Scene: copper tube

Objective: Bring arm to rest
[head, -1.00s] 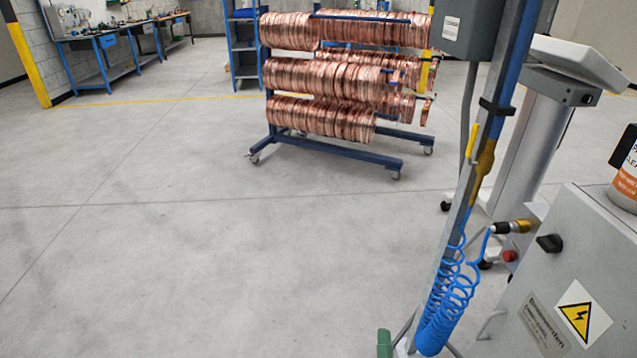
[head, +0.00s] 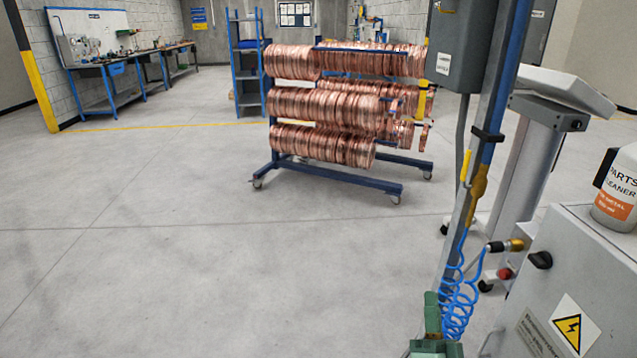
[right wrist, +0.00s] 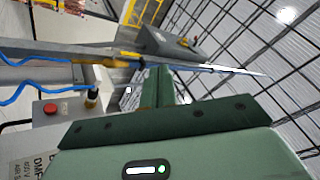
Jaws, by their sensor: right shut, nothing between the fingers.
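My right gripper (head: 432,312) is green and shows at the bottom of the head view, right of centre. It is in front of the grey post and the lower part of the blue coiled hose. In the right wrist view its green fingers (right wrist: 163,86) are together, with nothing between them. I cannot tell from these views how close the fingers are to the hose. My left gripper is not in view.
A grey post (head: 478,165) with a blue coiled hose (head: 458,300) stands close by. A grey cabinet (head: 575,260) carries a parts cleaner container (head: 618,190). A rack of copper tube coils (head: 335,105) stands farther back. The floor at left is clear.

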